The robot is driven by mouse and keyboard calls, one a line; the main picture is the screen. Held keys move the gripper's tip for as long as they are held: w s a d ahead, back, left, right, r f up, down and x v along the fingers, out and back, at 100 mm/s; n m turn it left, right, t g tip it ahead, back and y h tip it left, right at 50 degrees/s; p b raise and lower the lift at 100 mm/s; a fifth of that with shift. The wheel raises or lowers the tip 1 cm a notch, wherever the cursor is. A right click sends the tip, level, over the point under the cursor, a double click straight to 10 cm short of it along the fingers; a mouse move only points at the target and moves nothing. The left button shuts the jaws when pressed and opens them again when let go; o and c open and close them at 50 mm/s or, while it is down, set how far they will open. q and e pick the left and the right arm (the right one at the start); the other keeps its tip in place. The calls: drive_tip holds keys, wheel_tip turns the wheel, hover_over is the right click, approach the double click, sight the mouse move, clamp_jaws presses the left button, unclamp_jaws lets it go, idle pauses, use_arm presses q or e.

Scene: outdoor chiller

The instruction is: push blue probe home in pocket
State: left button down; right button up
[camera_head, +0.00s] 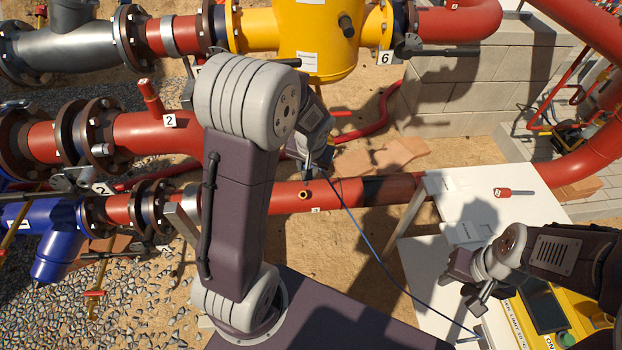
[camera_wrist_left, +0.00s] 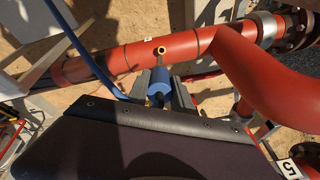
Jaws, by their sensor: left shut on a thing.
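The blue probe (camera_wrist_left: 158,82) is in my left gripper (camera_wrist_left: 172,97), which is shut on it. In the head view my left gripper (camera_head: 318,165) is just above the red pipe, and the arm hides most of the probe. A small brass-rimmed pocket (camera_wrist_left: 161,50) stands up from the red pipe, just beyond the probe in the wrist view. The pocket also shows in the head view (camera_head: 303,195), slightly below and left of the gripper. The probe appears apart from it. My right gripper (camera_head: 477,290) hangs over the white table's lower side; its jaw gap is unclear.
A blue cable (camera_head: 372,247) runs from the left gripper down to the lower right. A red-handled probe (camera_head: 503,192) lies on the white table (camera_head: 470,205). A yellow instrument (camera_head: 545,310) is at lower right. Red pipes and a yellow vessel (camera_head: 312,35) crowd the back.

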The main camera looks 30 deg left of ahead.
use_arm(q)
wheel_tip(320, 180, down, 15)
drive_tip(key=w+a+m+t+b, duration=0.1)
drive_tip(key=a+t+b, duration=0.1)
drive_tip(key=b, duration=1.2)
drive_tip(key=shift+y+b, duration=0.35)
drive_tip(key=shift+y, duration=0.05)
drive_tip(key=shift+r, duration=0.1)
